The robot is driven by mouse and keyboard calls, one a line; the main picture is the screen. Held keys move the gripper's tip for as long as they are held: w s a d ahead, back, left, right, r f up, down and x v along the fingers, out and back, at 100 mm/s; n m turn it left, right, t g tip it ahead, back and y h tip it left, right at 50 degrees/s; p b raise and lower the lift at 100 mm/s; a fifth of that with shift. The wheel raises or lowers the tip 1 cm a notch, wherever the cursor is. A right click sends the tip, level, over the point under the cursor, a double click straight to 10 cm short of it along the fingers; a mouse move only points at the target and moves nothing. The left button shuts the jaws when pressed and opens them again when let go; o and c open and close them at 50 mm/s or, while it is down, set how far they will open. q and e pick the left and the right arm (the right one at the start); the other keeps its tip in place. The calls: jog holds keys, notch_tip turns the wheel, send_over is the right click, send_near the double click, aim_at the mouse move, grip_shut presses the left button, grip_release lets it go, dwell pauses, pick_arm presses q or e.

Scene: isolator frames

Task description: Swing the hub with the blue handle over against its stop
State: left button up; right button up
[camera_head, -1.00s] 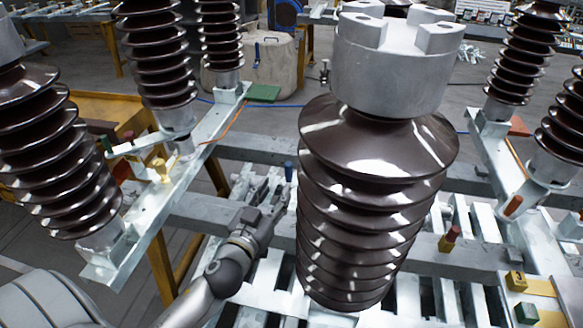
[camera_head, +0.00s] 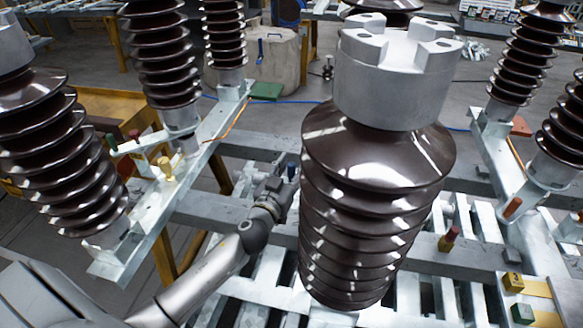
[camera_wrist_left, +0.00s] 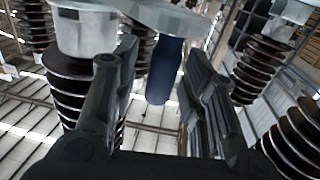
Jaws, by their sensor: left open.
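The blue handle (camera_wrist_left: 165,72) hangs down from a pale grey metal part (camera_wrist_left: 165,17), probably the hub, at the top of the left wrist view. My left gripper (camera_wrist_left: 162,75) is open, one dark finger on each side of the handle, with a gap visible on both sides. How deep the handle lies between the fingers is hard to tell. In the head view, my left gripper (camera_head: 278,186) is small beside the large brown insulator, and the blue handle (camera_head: 291,170) shows at its tip. The hub's stop cannot be made out. My right gripper is out of view.
The large brown ribbed insulator (camera_head: 375,190) with a grey metal cap stands close to the right of my left gripper. More insulators (camera_head: 165,60) stand on steel beams at left and right.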

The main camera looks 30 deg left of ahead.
pick_arm(q)
grip_shut()
jog(key=shift+s+d+f, duration=0.1)
jog(key=shift+s+d, duration=0.05)
jog(key=shift+d, duration=0.2)
jog(key=d, duration=0.1)
jog(key=s+d, duration=0.1)
jog(key=d, duration=0.1)
jog(key=s+d+b, duration=0.1)
jog(key=shift+d, duration=0.4)
